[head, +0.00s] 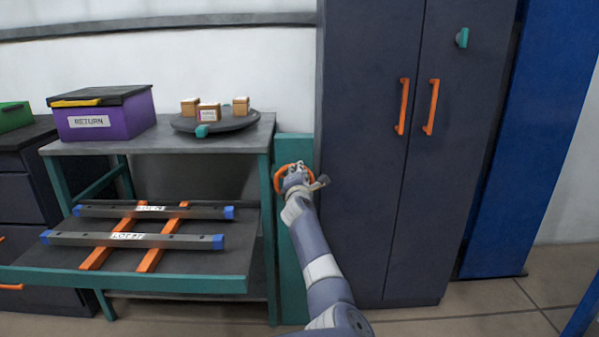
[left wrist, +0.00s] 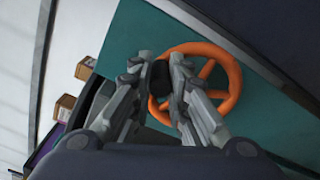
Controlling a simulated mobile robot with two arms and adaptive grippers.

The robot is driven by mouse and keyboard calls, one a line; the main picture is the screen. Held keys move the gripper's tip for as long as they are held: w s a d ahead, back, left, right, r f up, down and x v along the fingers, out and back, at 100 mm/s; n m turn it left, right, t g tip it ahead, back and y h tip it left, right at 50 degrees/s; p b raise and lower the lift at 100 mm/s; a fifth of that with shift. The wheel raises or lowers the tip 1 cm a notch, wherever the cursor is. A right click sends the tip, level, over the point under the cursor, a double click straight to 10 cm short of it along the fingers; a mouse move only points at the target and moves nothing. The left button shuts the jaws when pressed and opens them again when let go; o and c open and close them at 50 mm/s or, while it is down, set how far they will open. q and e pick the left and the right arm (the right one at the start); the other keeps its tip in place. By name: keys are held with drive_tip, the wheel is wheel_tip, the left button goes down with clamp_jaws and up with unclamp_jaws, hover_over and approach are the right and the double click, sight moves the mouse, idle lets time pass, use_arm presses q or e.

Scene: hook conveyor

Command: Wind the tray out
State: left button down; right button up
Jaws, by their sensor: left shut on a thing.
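The tray (head: 190,258) is a dark shelf with a teal front edge, sticking out of the workbench below its top. Two dark rails with blue ends and lot labels lie on it across orange bars. An orange handwheel (head: 279,180) sits on a teal post (head: 291,258) right of the bench. It also shows in the left wrist view (left wrist: 235,75). My left gripper (head: 296,170) is at the wheel. In the left wrist view its fingers (left wrist: 160,75) are shut on the wheel's dark knob at the left of the rim. My right gripper is not in view.
The bench top (head: 160,140) holds a purple RETURN box (head: 105,118) and a dark turntable (head: 215,121) with small boxes. A tall dark cabinet (head: 370,220) with orange handles stands close right of the post. Floor shows at lower right.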

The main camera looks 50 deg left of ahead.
use_arm(q)
drive_tip(key=shift+s+a+r, duration=0.1)
drive_tip(key=shift+s+a, duration=0.05)
idle(0.3)
drive_tip(key=c, duration=1.5)
unclamp_jaws()
drive_tip(key=v, duration=1.2)
